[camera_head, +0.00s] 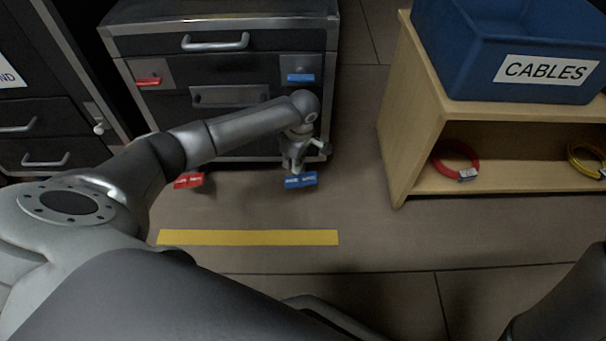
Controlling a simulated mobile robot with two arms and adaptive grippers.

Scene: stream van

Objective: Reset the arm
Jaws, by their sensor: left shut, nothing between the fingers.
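My left arm (235,130) reaches in from the left across the front of a dark drawer cabinet (225,75). My left gripper (294,164) is at its end, pointing down, shut and empty. My right gripper is not in view.
A yellow floor strip (248,237) is nearer. A wooden shelf (415,110) at right holds a blue CABLES bin (475,75), a red coil (438,157) and a yellow coil (573,158). The floor between is clear.

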